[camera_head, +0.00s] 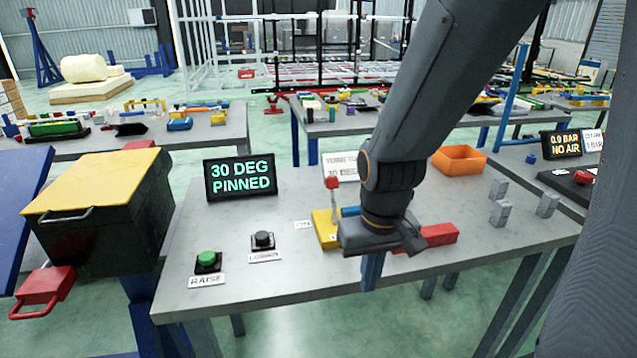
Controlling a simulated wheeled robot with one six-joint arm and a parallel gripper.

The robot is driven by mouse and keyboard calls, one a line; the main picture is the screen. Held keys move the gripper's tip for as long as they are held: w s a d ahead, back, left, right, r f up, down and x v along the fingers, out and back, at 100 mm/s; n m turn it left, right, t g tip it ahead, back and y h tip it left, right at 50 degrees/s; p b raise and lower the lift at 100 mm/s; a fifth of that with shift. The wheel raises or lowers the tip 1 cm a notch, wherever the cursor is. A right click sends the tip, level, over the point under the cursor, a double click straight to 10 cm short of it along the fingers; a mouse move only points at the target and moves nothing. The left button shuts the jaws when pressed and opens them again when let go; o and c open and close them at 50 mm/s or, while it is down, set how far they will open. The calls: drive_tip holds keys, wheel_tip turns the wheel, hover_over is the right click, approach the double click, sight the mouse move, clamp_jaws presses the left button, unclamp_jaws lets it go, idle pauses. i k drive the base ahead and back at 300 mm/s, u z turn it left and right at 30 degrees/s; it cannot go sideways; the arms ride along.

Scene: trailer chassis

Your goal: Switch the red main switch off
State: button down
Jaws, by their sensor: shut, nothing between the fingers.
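A red knob (332,183) stands upright on a thin stem above a yellow base (325,232) on the grey bench (260,285). It is the likeliest red main switch here, but I cannot read a label that names it. My gripper (372,275) points down just right of and in front of the yellow base, its blue fingers together and empty. The gripper body hides part of the base and of a red block (440,235) behind it. I cannot tell whether the gripper touches either. A red button (583,177) on a dark box also shows at the right.
A display (240,175) reads "30 DEG PINNED". A green RAISE button (207,258) and a black button (262,240) stand at the front left. An orange bin (459,160) and grey blocks (500,212) are to the right. A yellow-lidded box (92,180) stands at far left.

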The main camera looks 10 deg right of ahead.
sight(332, 182)
drive_tip(key=k, duration=1.3)
drive_tip(key=u, duration=0.65)
drive_tip(key=i, duration=0.55)
drive_tip(key=u, duration=0.6)
drive_tip(key=i, duration=0.7)
drive_tip(key=z, duration=0.7)
drive_tip(key=i, duration=0.5)
drive_tip(key=z, duration=0.6)
